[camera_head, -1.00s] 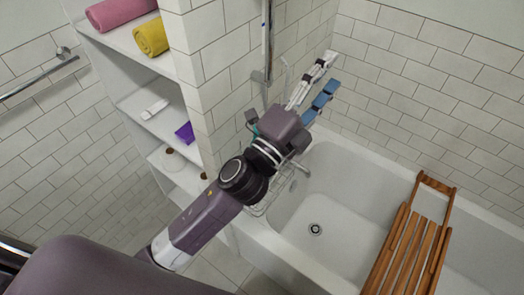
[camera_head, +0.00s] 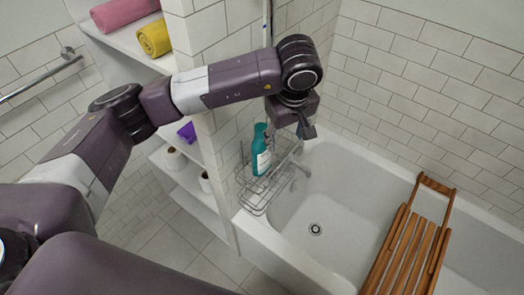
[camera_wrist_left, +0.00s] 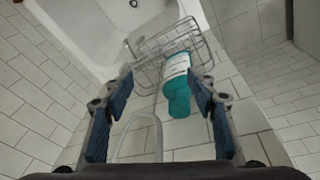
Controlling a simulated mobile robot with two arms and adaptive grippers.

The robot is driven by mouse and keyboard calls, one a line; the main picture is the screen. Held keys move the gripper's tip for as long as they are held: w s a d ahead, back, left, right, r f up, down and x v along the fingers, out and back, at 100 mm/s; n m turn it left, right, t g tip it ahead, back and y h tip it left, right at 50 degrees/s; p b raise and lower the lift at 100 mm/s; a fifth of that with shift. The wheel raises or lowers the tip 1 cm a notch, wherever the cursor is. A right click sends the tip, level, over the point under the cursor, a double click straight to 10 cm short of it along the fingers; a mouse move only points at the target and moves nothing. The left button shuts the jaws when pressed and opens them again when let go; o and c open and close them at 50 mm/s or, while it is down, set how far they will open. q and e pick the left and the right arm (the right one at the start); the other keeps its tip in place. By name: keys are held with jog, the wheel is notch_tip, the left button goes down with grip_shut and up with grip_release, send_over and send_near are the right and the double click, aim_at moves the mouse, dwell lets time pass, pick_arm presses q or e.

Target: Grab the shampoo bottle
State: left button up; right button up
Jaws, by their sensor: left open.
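The shampoo bottle (camera_head: 260,150) is teal with a pale label and stands in a wire rack (camera_head: 254,203) at the wall end of the tub. In the left wrist view my left gripper (camera_wrist_left: 162,88) is open and empty. Its blue-padded fingers frame the bottle (camera_wrist_left: 179,88), which shows closer to the right finger. I cannot tell whether that finger touches it. My right gripper is in neither view.
The white bathtub (camera_head: 345,178) has a wooden rack (camera_head: 408,248) across it. A tiled wall divides the tub from shelves with a pink towel (camera_head: 122,10), a yellow towel (camera_head: 155,38) and a purple item (camera_head: 187,132). A grey hose (camera_wrist_left: 140,120) crosses the wrist view.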

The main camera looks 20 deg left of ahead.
pick_arm(q)
notch_tip(320, 180, up, 2)
jog(key=y, duration=0.2)
send_over(262, 128)
jog(key=s+d, duration=0.3)
jog(key=a, duration=0.1)
jog(key=shift+t, duration=0.3)
jog(key=p+x, duration=0.1)
jog(key=x, duration=0.1)
jog(key=w+p+x, duration=0.1)
jog(key=p+x, duration=0.2)
jog(key=x, duration=0.1)
jog(key=shift+w+a, duration=0.25)
jog(key=shift+a, duration=0.1)
jog(key=shift+w+f, duration=0.1)
jog(key=shift+f, duration=0.25)
jog(key=shift+c, duration=0.6)
grip_shut()
jog(key=shift+r, duration=0.1)
